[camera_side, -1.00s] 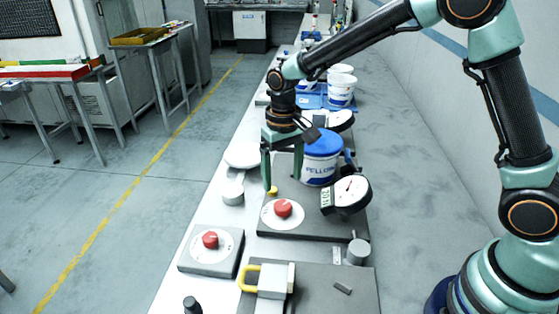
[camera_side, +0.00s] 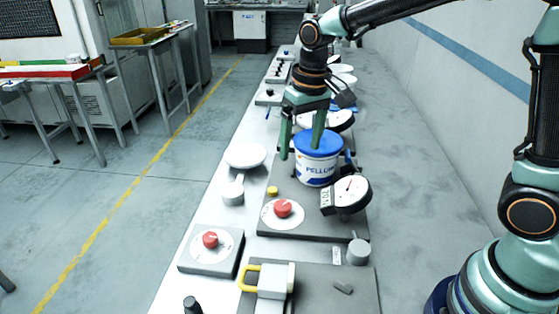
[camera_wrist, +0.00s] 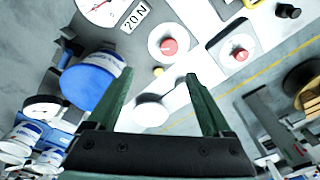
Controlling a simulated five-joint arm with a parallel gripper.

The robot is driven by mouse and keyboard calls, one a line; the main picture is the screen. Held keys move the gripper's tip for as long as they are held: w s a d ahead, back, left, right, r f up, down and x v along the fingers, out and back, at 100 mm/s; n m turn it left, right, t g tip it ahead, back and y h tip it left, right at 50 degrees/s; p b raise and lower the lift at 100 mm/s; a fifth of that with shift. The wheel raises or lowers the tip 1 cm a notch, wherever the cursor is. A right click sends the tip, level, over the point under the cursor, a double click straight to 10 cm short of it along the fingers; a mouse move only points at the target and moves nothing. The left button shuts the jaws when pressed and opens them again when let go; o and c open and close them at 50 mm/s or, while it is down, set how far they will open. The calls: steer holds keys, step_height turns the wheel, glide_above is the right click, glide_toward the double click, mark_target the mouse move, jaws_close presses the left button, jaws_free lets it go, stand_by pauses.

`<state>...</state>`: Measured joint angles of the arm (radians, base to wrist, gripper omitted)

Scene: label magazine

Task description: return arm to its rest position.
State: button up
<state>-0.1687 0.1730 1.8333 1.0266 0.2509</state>
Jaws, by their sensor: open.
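My gripper (camera_side: 300,152) is open and empty, pointing down above the workbench. Its two green fingers stand apart in the wrist view (camera_wrist: 160,76), with nothing between them. In the side view one finger overlaps the blue lid of the white bucket (camera_side: 318,174); I cannot tell whether they touch. The bucket's blue lid (camera_wrist: 88,88) is left of the fingers in the wrist view. My arm reaches in from the upper right.
A dial gauge (camera_side: 350,192) and a red knob (camera_side: 283,208) sit on a dark plate. Another red knob (camera_side: 210,240), a yellow-handled block (camera_side: 272,280) and a white disc (camera_side: 244,155) are nearby. More buckets stand behind.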

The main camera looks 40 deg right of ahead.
steer(key=s+d+r+t, duration=0.2)
steer(key=s+d, duration=0.1)
steer(key=s, duration=0.3)
steer(key=s+d+r+n+t, duration=0.1)
steer(key=s+d+r+t, duration=0.1)
steer(key=s, duration=0.4)
steer(key=shift+s+d+r, duration=0.2)
steer(key=shift+d+r, duration=0.5)
steer(key=shift+d, duration=0.3)
steer(key=n+g, duration=0.5)
steer(key=n, duration=0.3)
glide_above(284, 205)
step_height(284, 205, down, 10)
step_height(284, 205, down, 12)
steer(key=shift+f, duration=0.1)
